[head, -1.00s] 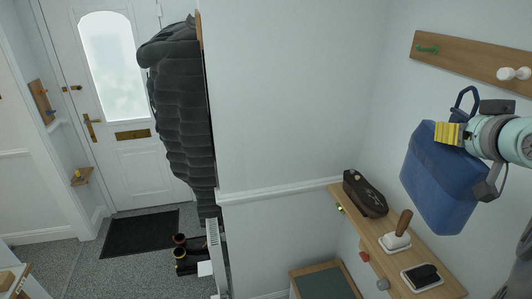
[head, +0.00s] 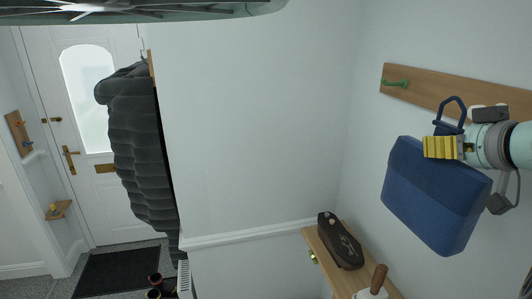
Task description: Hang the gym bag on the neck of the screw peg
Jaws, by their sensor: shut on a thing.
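The blue gym bag (head: 432,207) hangs tilted below my gripper (head: 441,148) in the head view, its loop (head: 453,104) standing up above the yellow fingers. My gripper is shut on the bag near its top. The wooden peg rail (head: 440,98) is on the right wall behind. It carries a green peg (head: 396,84) near its left end and a white peg (head: 476,110) mostly hidden behind my gripper. I cannot tell which of them is the screw peg. The bag's loop looks apart from the green peg; its depth from the white one is unclear.
A wooden shelf (head: 316,241) below holds a dark case (head: 340,241) and a wooden-handled item (head: 376,284). A dark padded coat (head: 140,140) hangs left of the plain wall. A white door (head: 90,180), boots and a dark mat (head: 115,275) are further left.

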